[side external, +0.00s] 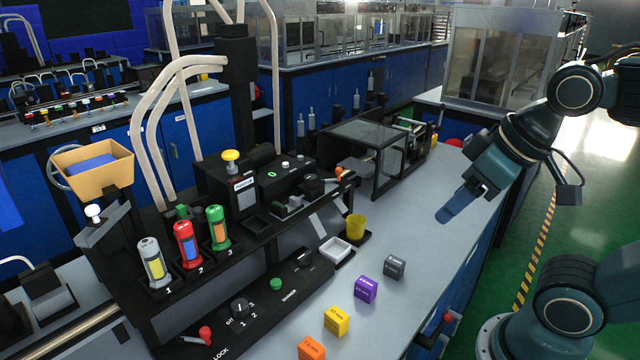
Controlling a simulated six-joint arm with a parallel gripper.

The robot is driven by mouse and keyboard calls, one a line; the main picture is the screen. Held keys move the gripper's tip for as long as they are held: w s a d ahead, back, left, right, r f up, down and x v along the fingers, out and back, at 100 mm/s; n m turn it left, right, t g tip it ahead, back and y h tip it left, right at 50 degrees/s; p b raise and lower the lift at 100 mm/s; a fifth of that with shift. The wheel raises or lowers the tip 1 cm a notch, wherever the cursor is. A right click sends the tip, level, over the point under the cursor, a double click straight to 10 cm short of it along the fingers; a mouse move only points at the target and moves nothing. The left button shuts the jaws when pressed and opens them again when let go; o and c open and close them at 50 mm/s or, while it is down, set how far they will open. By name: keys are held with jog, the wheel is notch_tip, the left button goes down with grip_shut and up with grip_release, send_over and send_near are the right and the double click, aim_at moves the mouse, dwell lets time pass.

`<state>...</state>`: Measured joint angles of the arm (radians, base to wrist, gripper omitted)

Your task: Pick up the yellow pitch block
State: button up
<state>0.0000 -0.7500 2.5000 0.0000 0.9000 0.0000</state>
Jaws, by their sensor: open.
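The yellow pitch block (336,321) sits on the grey bench top near the front, in a diagonal row of small blocks. It stands between the orange block (311,349) and the purple block (366,290), apart from both. My gripper (457,207) is in the air over the right part of the bench, up and to the right of the yellow block and well apart from it. It is open with nothing visible in it. Its finger is seen from the side, so the gap between the fingers is hidden.
A grey block (394,267) ends the row. A white tray (336,250) and a yellow cup (356,227) stand behind the row. A black machine with knobs (240,308) borders it on the left. A clear-walled enclosure (375,150) stands behind. The bench right of the blocks is clear.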

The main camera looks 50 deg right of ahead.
jog(key=shift+o, duration=0.4)
dwell(0.3)
jog(key=w+a+f+n+g, duration=0.5)
jog(key=w+a+f+n, duration=0.5)
jog(key=n, duration=0.7)
jog(key=shift+w+a+f+g, duration=0.25)
jog(key=shift+w+a, duration=0.4)
jog(key=shift+w, duration=1)
send_over(337, 314)
jog(key=shift+f, duration=4.2)
